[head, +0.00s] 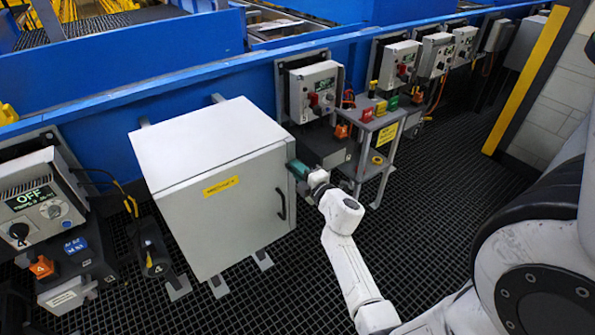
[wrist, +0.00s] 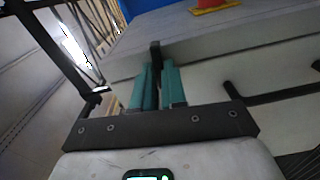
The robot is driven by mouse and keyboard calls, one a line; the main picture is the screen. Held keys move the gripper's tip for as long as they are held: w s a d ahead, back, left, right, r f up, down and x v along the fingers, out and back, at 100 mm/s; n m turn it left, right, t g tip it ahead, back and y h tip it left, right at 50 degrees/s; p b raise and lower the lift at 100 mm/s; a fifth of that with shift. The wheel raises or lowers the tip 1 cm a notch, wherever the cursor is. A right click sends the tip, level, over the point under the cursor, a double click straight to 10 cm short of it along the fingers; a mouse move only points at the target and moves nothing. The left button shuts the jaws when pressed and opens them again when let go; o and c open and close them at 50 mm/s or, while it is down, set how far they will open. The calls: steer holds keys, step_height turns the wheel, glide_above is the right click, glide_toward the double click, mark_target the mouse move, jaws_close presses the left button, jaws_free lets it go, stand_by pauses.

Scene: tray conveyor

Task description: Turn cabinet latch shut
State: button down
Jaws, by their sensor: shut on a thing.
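The white cabinet (head: 225,225) stands on the floor grating with its door against the body. The door has a black handle (head: 282,204) and a yellow label (head: 221,186). My gripper (head: 297,169) is at the cabinet's upper right edge, its teal fingers partly hidden by my wrist. In the wrist view my gripper (wrist: 155,90) has its two teal fingers closed on either side of the black latch (wrist: 155,53) at the cabinet's edge. The fingers hide the latch's lower part. The black door handle also shows in the wrist view (wrist: 265,96).
A small grey stand (head: 375,130) with red, yellow and green locks is just behind and right of my gripper. Grey control boxes (head: 315,90) line the blue conveyor (head: 200,70). Another control box (head: 40,205) stands left. Open grating (head: 440,200) lies at right.

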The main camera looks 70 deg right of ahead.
steer(key=shift+f+n, duration=0.1)
steer(key=shift+n, duration=0.5)
steer(key=c, duration=1.2)
jaws_free()
steer(key=b+v, duration=0.1)
steer(key=v, duration=1)
steer(key=shift+w, duration=0.1)
